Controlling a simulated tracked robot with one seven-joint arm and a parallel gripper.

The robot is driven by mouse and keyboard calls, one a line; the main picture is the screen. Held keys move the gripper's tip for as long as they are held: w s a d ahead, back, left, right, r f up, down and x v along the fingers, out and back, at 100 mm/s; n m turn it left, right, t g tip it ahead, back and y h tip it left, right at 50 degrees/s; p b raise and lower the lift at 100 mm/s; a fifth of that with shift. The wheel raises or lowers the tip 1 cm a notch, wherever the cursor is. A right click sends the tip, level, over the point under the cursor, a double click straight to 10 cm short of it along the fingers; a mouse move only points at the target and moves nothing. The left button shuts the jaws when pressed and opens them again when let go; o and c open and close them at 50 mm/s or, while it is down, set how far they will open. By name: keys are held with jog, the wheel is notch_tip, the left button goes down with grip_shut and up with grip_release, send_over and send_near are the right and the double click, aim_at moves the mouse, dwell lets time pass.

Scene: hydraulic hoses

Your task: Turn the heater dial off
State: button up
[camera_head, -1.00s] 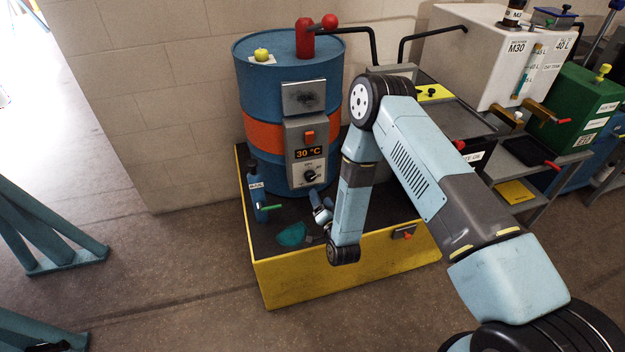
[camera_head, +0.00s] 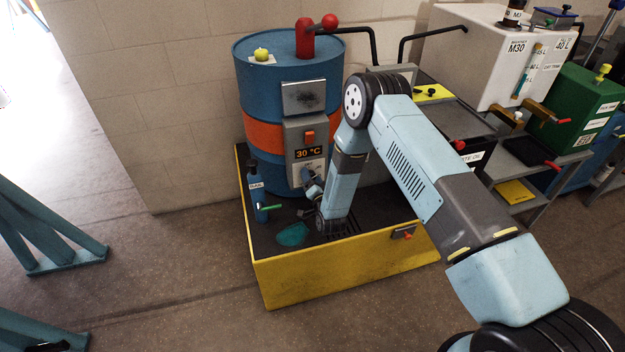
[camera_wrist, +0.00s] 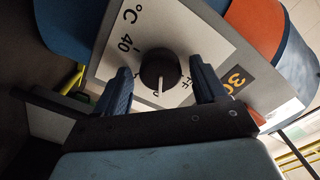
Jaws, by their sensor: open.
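The heater dial (camera_wrist: 160,70) is a round black knob with a pale pointer line on a white scale plate, seen in the wrist view. The plate shows "°C", "40" and part of "OFF"; the pointer is aimed toward my gripper's base, not at the letters "FF". My gripper (camera_wrist: 164,84) is open, one finger on each side of the dial; I cannot tell whether they touch it. In the head view my gripper (camera_head: 314,188) is at the control box (camera_head: 295,135) on the blue drum and mostly hides the dial. The display (camera_head: 308,153) reads 30 °C.
The blue drum (camera_head: 262,85) with an orange band stands in a yellow-edged tray (camera_head: 330,275). A blue bottle (camera_head: 256,190) and a teal patch (camera_head: 292,234) are left of my arm. A red switch (camera_head: 309,136) sits above the display.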

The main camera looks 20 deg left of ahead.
jog(key=c, duration=1.1)
jog(key=shift+o, duration=0.2)
jog(key=shift+n, duration=0.3)
jog(key=n, duration=1.1)
jog(key=shift+s+a, duration=0.15)
jog(key=shift+n, duration=0.3)
jog(key=o, duration=1.1)
jog(key=shift+c, duration=0.2)
